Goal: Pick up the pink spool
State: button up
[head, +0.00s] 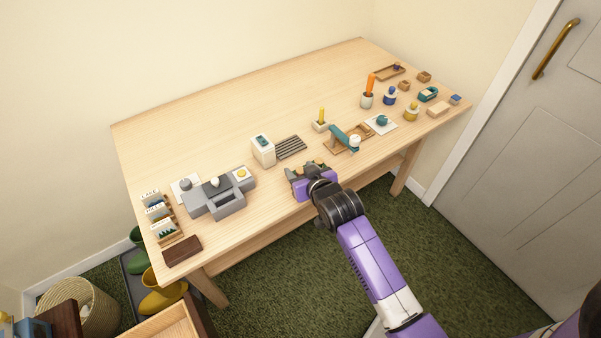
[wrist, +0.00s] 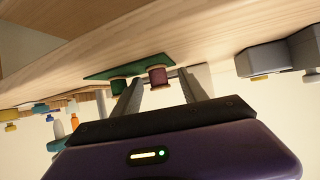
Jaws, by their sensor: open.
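The pink spool (wrist: 157,77) shows in the wrist view as a dark pink thread roll with pale wooden ends. It stands on a green mat (wrist: 128,66) beside a green spool (wrist: 118,86). My gripper (wrist: 162,82) is open, with one finger on each side of the pink spool in the picture. I cannot tell whether either finger touches it. The green spool is just outside the left finger. In the head view my gripper (head: 308,170) is low at the table's front edge and largely hides the spools.
The wooden table (head: 240,105) has a clear back half. A grey stepped block (head: 218,197) is left of my gripper, and a white box (head: 263,150) and dark slats (head: 290,147) are behind it. A teal-armed device (head: 343,138) stands to the right.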

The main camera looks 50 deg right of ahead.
grip_shut()
jog(key=shift+r, duration=0.15)
